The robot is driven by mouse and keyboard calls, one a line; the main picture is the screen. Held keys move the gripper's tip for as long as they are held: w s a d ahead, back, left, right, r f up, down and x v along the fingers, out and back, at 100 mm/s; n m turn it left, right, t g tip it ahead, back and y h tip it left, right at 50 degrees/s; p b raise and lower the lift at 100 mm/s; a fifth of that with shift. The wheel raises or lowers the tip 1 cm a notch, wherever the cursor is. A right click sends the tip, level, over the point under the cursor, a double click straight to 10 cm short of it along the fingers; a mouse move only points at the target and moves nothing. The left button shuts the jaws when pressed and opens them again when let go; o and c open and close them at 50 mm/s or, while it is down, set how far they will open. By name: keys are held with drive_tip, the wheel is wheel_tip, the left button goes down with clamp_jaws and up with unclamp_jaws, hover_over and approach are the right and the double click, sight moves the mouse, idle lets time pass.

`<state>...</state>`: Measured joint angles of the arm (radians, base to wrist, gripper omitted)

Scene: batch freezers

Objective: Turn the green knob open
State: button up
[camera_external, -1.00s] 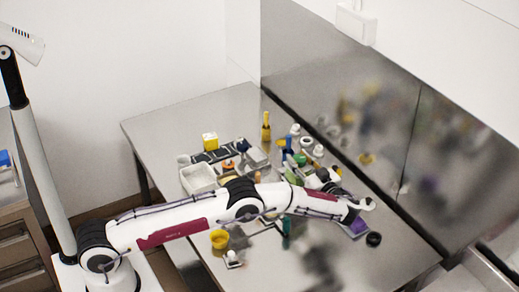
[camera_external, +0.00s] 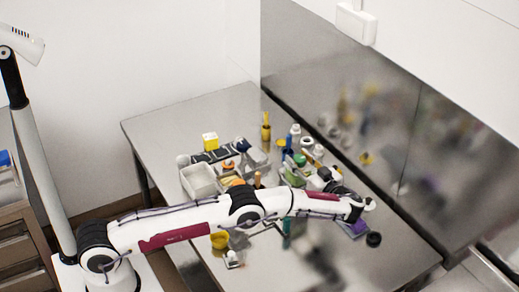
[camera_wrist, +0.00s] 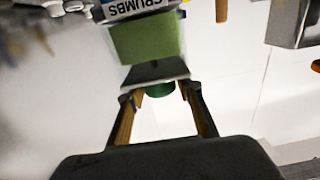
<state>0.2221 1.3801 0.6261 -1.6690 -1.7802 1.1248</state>
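A dark green round knob (camera_wrist: 160,89) shows in the wrist view, just below a dark slanted plate (camera_wrist: 155,72). My gripper (camera_wrist: 158,95) is open, with its two brown-sided fingers on either side of the knob. The fingertips are close to it, but I cannot tell whether they touch it. A light green block (camera_wrist: 146,38) sits above the plate in the picture, next to a label reading "CRUMBS". In the external view my arm reaches over the table, and I cannot make out the fingers or clearly pick out the knob.
The steel table (camera_external: 160,130) holds a crowded group of bottles and containers. A white bin (camera_external: 198,182) and a yellow cup (camera_external: 220,240) stand on it. A black round item (camera_external: 374,239) lies near the right side. A reflective wall panel (camera_external: 390,110) runs along the back edge.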

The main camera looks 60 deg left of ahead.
sight(303, 163)
drive_tip(key=shift+o, duration=0.3)
drive_tip(key=shift+d, duration=0.15)
drive_tip(key=shift+d, duration=2.45)
wheel_tip(303, 163, up, 7)
drive_tip(key=shift+a, duration=0.1)
